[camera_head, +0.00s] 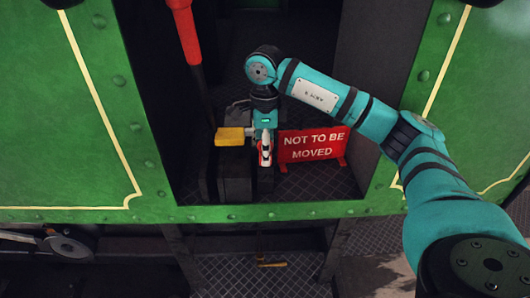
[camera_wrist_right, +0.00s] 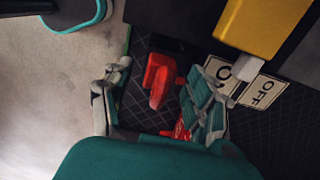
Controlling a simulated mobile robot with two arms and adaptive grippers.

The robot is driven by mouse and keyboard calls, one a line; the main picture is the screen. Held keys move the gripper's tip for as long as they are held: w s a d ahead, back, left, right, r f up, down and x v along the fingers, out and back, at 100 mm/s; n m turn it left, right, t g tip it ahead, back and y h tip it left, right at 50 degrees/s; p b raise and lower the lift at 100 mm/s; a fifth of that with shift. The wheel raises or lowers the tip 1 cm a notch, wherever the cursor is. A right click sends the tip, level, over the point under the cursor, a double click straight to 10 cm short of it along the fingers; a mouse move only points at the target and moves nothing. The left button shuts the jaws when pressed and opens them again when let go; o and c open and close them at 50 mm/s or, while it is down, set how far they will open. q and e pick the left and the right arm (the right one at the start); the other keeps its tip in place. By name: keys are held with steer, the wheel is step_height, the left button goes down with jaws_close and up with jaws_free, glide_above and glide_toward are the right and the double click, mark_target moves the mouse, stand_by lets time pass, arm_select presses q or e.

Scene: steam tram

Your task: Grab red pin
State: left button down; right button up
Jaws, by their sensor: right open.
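The red pin (camera_wrist_right: 160,82) shows in the right wrist view, upright from a red base on the dark floor. My right gripper (camera_head: 264,150) reaches down into the green-framed opening in the head view. In the wrist view its two grey fingers stand apart, one left and one right of the pin, with visible gaps on both sides. It is open and holds nothing. In the head view the fingers mostly hide the pin; only bits of red show around them. My left gripper is not in view.
A yellow block (camera_head: 230,136) on a dark box stands just left of the gripper. A red "NOT TO BE MOVED" sign (camera_head: 313,147) stands close on the right. A red-topped lever (camera_head: 186,35) rises at the back left.

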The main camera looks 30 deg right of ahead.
steer(key=shift+f, duration=1)
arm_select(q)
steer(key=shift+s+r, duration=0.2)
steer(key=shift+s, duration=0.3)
arm_select(e)
jaws_close()
